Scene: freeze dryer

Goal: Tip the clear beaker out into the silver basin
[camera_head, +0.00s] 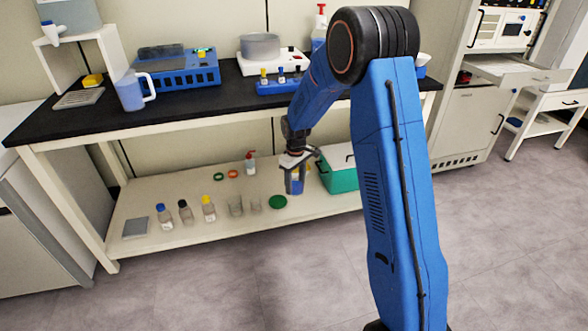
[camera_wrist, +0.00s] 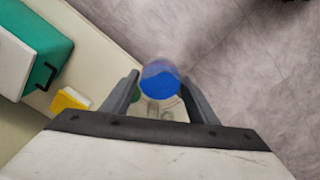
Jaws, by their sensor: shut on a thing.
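My gripper (camera_head: 295,186) is low in front of the bench's lower shelf and shut on a small vessel with blue contents. It looks like the clear beaker (camera_head: 296,188), roughly upright between the fingers. In the wrist view the blue round surface (camera_wrist: 160,82) sits between the two fingertips; the beaker's walls are hard to make out. The silver basin (camera_head: 260,47) stands on a white balance on the black bench top, above and to the left of my gripper.
The lower shelf (camera_head: 150,250) holds several capped bottles, empty glass vessels, a green disc (camera_head: 278,202) and a green box (camera_head: 340,168) close to my gripper's right. A blue rack (camera_head: 278,85) stands before the balance. The bench top edge overhangs the shelf. Floor in front is clear.

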